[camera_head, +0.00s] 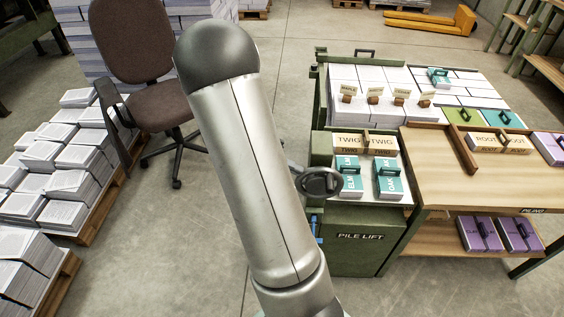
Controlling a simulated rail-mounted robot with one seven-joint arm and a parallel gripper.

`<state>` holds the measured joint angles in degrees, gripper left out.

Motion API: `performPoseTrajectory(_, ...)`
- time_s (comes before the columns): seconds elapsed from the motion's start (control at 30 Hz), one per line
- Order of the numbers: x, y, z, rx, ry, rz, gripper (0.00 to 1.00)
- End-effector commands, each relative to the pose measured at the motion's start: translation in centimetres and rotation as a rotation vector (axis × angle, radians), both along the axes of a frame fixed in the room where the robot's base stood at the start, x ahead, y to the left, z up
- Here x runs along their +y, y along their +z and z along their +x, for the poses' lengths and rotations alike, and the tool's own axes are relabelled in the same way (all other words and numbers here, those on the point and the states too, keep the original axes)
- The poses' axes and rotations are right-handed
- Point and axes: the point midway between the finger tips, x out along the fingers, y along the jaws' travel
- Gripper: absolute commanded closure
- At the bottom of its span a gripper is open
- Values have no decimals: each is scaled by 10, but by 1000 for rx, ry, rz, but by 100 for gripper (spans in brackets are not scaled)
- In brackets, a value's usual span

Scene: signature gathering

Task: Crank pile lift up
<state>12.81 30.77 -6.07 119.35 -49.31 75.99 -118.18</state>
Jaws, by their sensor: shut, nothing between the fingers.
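The green pile lift (352,262) stands right of centre, with its name on the front. A dark round part (320,183), which looks like the crank wheel, sits at its left front corner, partly behind my arm. On the lift's top, a teal-and-white ELM stack (347,180) and a teal-and-white OAK stack (391,181) lie in front of a TWIG block. My own silver arm crosses the middle of the view. My gripper does not show, so its contact with the crank cannot be told.
A wooden bench (475,180) stands close on the right, with purple stacks (480,233) on its lower shelf. White paper piles (362,80) fill a table behind the lift. An office chair (140,45) and paper pallets (60,200) stand left. Floor left of the lift is clear.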

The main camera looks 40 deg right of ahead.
Motion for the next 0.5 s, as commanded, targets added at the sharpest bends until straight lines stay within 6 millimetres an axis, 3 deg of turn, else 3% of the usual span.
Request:
performPoseTrajectory(0.2,-27,-21,-30,4,-3,1,100)
performPoseTrajectory(0.5,-44,-36,-48,1,0,1,100)
